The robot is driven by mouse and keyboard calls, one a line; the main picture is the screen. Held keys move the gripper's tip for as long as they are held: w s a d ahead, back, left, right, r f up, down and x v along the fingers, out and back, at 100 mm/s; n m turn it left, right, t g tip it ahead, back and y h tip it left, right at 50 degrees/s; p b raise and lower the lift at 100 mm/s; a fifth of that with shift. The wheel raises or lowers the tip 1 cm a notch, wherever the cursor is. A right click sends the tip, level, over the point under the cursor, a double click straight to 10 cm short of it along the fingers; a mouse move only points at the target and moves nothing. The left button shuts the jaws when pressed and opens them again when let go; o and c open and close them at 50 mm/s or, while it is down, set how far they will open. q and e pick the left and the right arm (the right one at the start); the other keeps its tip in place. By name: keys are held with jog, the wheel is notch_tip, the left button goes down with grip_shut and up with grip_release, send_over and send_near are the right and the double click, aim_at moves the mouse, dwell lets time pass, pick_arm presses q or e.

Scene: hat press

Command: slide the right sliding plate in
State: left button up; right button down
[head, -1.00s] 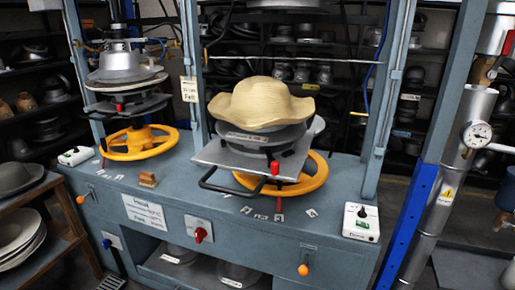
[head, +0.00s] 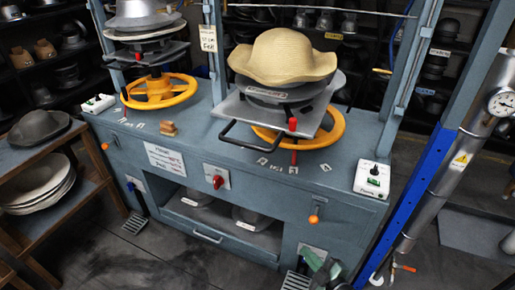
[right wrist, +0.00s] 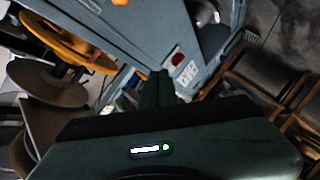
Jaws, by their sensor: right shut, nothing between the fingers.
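The right sliding plate (head: 238,107) is a flat grey plate on the right press. It sticks out toward the front, with a black bar handle (head: 240,142) at its front edge and a red knob (head: 293,124) at its front right. A round metal form and a straw-coloured hat (head: 283,57) sit on it. My right gripper (head: 322,268) is low at the bottom of the head view, in front of the cabinet and well below the plate, apart from it. It is shut and empty; its dark fingers show in the right wrist view (right wrist: 156,88). My left gripper is out of view.
An orange handwheel (head: 318,130) lies under the plate. A control box (head: 372,180) stands on the table's right end, and a blue post (head: 415,205) rises beside it. A wooden shelf (head: 50,165) with plates stands at left.

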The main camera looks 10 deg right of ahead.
jog(key=s+a+r+n+y+p, duration=0.1)
jog(key=a+r+n+y, duration=0.3)
jog(key=r, duration=0.7)
jog(key=s+a+r+n+g+y+p, duration=0.1)
jog(key=a+r+n+y, duration=0.15)
jog(key=r+n, duration=0.65)
jog(key=s+a+r+n+y+p, duration=0.1)
jog(key=a+r+n+y, duration=0.15)
jog(key=r, duration=1.05)
jog(key=w+a+p, duration=0.1)
jog(key=w+a, duration=0.1)
jog(key=w, duration=0.3)
jog(key=w+a+r+p, duration=0.1)
jog(key=w+a+p, duration=0.1)
jog(key=w, duration=0.3)
jog(key=shift+w+a, duration=0.35)
jog(key=shift+a, duration=0.45)
jog(key=shift+n, duration=0.25)
